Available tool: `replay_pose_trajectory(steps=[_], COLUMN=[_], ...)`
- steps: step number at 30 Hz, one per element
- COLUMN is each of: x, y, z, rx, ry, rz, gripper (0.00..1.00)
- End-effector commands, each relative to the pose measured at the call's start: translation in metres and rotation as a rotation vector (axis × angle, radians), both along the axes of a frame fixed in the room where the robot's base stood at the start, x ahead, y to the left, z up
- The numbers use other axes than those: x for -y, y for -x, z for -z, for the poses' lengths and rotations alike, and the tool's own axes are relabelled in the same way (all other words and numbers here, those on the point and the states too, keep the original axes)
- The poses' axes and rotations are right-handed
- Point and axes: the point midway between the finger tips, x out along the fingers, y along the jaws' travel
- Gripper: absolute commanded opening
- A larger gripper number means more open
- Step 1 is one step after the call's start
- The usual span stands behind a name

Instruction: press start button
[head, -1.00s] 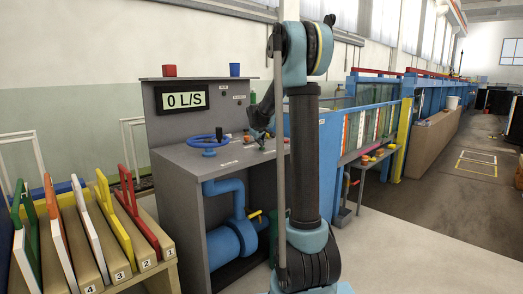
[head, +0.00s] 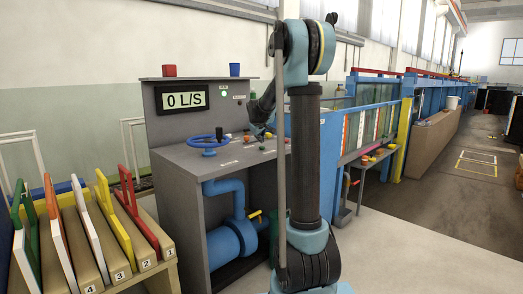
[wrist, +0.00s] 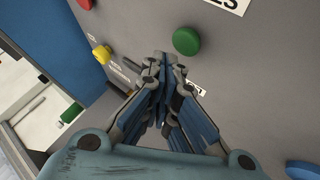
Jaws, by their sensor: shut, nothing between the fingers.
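The grey control console (head: 178,155) stands left of my arm in the head view, with a display (head: 181,98) reading 0 L/S. A small green lamp (head: 224,94) glows on its upright panel. In the wrist view a round green button (wrist: 186,41) sits on the grey panel, just beyond and right of my fingertips. A yellow button (wrist: 102,54) and part of a red one (wrist: 85,4) are to the left. No readable label identifies the start button. My gripper (wrist: 161,58) is shut and empty, apart from the green button in the picture. The head view shows it above the console top.
A blue handwheel (head: 208,141) and several small knobs stand on the console top. A red cup (head: 169,71) and a blue cup (head: 235,69) sit on its upper ledge. A rack of coloured frames (head: 105,220) stands at left. Open floor lies at right.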

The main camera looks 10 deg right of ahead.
Motion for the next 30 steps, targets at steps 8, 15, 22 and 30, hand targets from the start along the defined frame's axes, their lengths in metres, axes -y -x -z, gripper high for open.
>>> replay_pose_trajectory(steps=[8, 15, 22, 30], x=[0.000, 0.000, 0.000, 0.000], y=[0.000, 0.000, 0.000, 0.000], z=[-0.019, -0.038, -0.055, -0.060], rx=[0.000, 0.000, 0.000, 0.000], ry=[0.000, 0.000, 0.000, 0.000], rz=[0.000, 0.000, 0.000, 0.000], gripper=[0.00, 0.00, 0.00, 0.00])
